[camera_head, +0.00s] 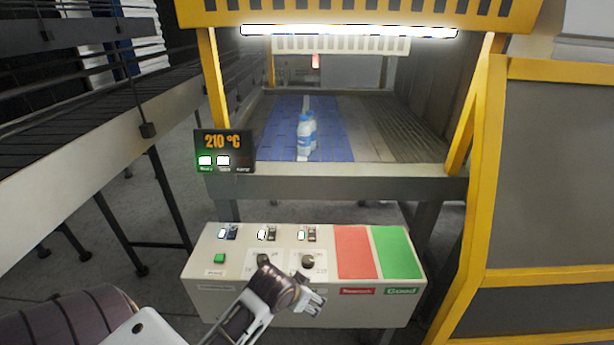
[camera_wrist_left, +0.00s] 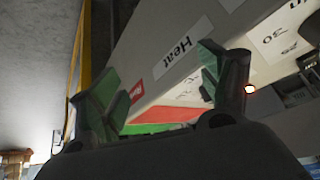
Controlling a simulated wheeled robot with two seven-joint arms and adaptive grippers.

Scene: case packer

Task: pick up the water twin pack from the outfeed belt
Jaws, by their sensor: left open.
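The water twin pack (camera_head: 306,136), white and blue bottles, stands upright on the blue outfeed belt (camera_head: 337,140) inside the yellow-framed machine. It is near the belt's front end. My left gripper (camera_head: 312,303) is in front of the control box, below and nearer than the belt, well apart from the pack. In the left wrist view its two fingers (camera_wrist_left: 160,95) are spread apart with nothing between them. The pack does not show in the left wrist view. My right gripper is in neither view.
The control box (camera_head: 213,283) has switches, knobs, a red pad (camera_head: 354,252) and a green pad (camera_head: 397,252). A 210 °C display (camera_head: 224,141) hangs at the belt's front left. Yellow posts (camera_head: 213,80) flank the opening. A railed conveyor (camera_head: 80,130) runs at left.

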